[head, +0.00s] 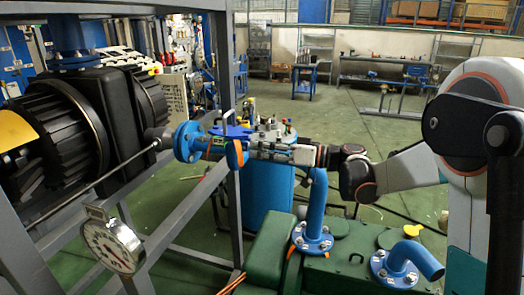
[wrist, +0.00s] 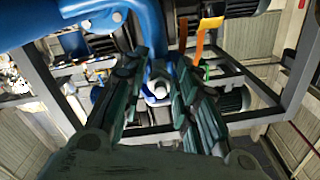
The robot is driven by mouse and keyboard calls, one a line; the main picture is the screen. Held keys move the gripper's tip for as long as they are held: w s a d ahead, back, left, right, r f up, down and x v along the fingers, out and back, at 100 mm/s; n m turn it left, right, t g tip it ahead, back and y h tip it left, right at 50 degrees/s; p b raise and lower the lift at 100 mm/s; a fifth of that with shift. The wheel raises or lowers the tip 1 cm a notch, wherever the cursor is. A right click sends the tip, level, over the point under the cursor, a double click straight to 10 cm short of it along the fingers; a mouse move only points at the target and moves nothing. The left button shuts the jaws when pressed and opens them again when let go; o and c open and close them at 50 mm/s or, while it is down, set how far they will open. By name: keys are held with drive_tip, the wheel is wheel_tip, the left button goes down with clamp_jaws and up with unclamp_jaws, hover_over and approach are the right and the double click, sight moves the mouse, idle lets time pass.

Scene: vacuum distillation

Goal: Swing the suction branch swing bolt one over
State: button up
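The blue suction branch with its flange (head: 187,142) runs across the left-middle of the head view, beside the grey frame. An orange piece (head: 235,154) hangs on it near my fingers; an orange strip also shows in the wrist view (wrist: 207,32). My gripper (head: 254,149) reaches in from the right, its tips close to the branch. In the wrist view my gripper (wrist: 158,62) has its two dark fingers apart, with blue pipework and a pale round end (wrist: 158,88) visible between them. I cannot pick out swing bolt one clearly, nor tell whether the fingers touch anything.
A dial gauge (head: 112,245) and the grey frame (head: 232,190) stand at left. Blue pipe stubs (head: 316,215) rise from a green machine (head: 340,262) below my arm. Open floor lies behind.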

drive_tip(key=shift+c, duration=0.6)
clamp_jaws()
drive_tip(key=shift+r+h+p, duration=0.5)
drive_tip(key=shift+p, duration=0.5)
drive_tip(key=shift+r+g+h+p, duration=0.25)
drive_tip(key=shift+g+h+p, duration=0.25)
drive_tip(key=shift+p, duration=0.45)
drive_tip(key=shift+h+p, duration=0.4)
drive_tip(key=shift+h, duration=0.1)
drive_tip(key=shift+f, duration=0.1)
drive_tip(key=shift+o, duration=0.6)
unclamp_jaws()
